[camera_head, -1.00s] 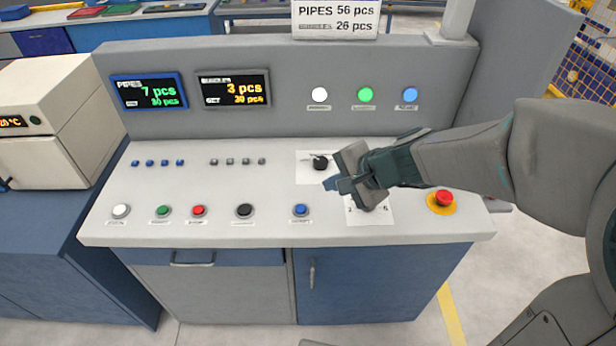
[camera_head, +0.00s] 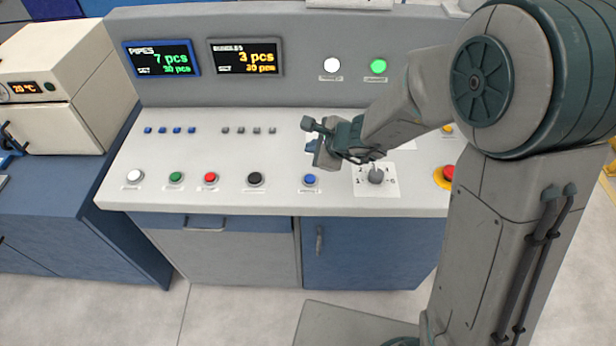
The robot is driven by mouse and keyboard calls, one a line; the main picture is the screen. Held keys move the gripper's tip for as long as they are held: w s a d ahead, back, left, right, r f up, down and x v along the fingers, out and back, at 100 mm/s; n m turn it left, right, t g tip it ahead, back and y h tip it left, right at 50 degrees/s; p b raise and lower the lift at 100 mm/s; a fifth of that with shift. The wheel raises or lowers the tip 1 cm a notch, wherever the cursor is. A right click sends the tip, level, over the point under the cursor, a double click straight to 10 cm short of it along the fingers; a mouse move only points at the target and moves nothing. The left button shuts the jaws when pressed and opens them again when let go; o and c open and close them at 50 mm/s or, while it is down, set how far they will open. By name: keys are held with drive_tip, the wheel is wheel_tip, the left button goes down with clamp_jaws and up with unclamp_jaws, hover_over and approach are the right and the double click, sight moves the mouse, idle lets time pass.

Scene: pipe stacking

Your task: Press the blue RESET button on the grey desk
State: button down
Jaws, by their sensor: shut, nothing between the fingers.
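The blue button (camera_head: 310,180) sits in the front row of the grey desk (camera_head: 225,155), right of the black button. A small label lies below it, too small to read. My gripper (camera_head: 312,140) is shut and empty. In the picture it shows just above the blue button, apart from it. The button is in plain view. My gripper and forearm cover part of the desk's back right area, including the black knob there.
White (camera_head: 134,176), green (camera_head: 176,178), red (camera_head: 210,178) and black (camera_head: 255,179) buttons line the front row. A rotary knob (camera_head: 376,176) is right of the blue button. A red emergency button (camera_head: 447,173) on yellow is farther right. An upright panel with displays (camera_head: 162,59) stands behind.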

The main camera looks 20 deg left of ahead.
drive_tip(key=b, duration=0.6)
hover_over(313, 181)
wheel_tip(313, 181, down, 7)
drive_tip(key=shift+f, duration=0.2)
drive_tip(key=shift+f+b, duration=0.7)
drive_tip(key=shift+b, duration=0.25)
drive_tip(key=shift+f, duration=0.15)
idle(0.8)
drive_tip(key=shift+w+f+b, duration=0.1)
drive_tip(key=shift+f+b, duration=0.15)
drive_tip(key=shift+b, duration=0.4)
drive_tip(key=shift+f+b, duration=0.4)
drive_tip(key=shift+b, duration=0.1)
idle(0.4)
drive_tip(key=shift+r, duration=0.15)
drive_tip(key=shift+r+p, duration=0.5)
drive_tip(key=shift+r, duration=0.15)
drive_tip(key=shift+r, duration=0.1)
drive_tip(key=shift+r+p, duration=1.95)
drive_tip(key=shift+r, duration=0.45)
